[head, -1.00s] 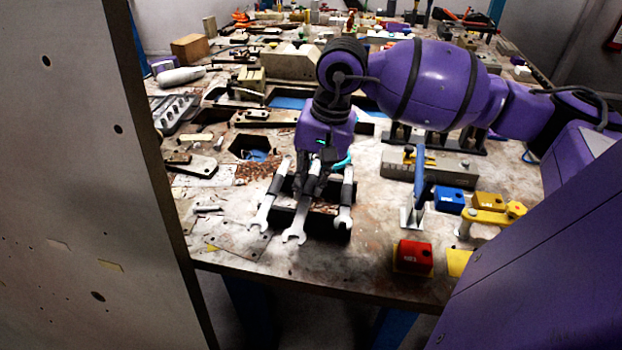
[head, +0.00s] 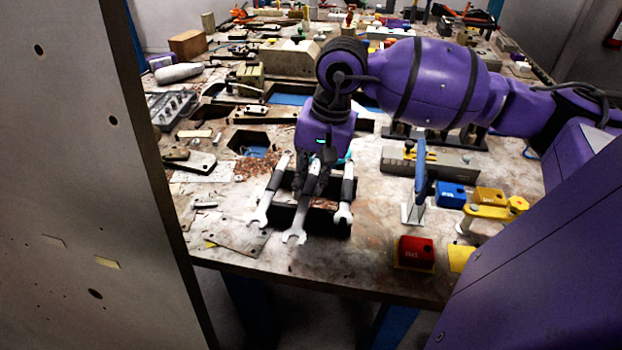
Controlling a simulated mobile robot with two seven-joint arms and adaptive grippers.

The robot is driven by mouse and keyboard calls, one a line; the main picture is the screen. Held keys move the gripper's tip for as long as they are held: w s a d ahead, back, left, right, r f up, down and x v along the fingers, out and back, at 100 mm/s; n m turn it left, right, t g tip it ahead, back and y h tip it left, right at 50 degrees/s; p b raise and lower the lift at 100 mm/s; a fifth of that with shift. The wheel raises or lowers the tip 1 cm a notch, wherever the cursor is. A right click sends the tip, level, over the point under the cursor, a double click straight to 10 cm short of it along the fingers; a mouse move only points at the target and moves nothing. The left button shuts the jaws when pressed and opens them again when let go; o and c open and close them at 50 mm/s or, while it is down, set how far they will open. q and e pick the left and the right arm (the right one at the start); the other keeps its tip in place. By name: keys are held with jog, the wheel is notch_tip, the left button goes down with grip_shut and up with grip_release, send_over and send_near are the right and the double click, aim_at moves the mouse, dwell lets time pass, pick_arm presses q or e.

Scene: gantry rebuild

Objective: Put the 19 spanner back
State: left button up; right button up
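Three open-ended spanners with dark handle parts lie side by side near the front edge of the bench: a left spanner (head: 265,206), a middle spanner (head: 298,222) and a right spanner (head: 345,203). No size marking is readable, so I cannot tell which is the 19. My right gripper (head: 314,182) points down at the middle spanner's handle, between the outer two. Its dark fingers overlap that handle, and I cannot tell whether they grip it. The middle spanner's upper end is hidden by the gripper. My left gripper is not in view.
Dark rectangular openings (head: 322,217) lie under the spanners. To the right are a blue upright lever (head: 420,172), a red block (head: 415,251), a blue block (head: 452,195) and a yellow clamp (head: 487,213). A grey panel (head: 85,190) blocks the left foreground.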

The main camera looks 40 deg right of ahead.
jog(key=o, duration=0.4)
jog(key=r, duration=0.4)
jog(key=s+d+r, duration=0.1)
jog(key=r, duration=0.7)
jog(key=shift+s+d, duration=0.25)
jog(key=shift+s, duration=0.1)
jog(key=shift+f, duration=0.1)
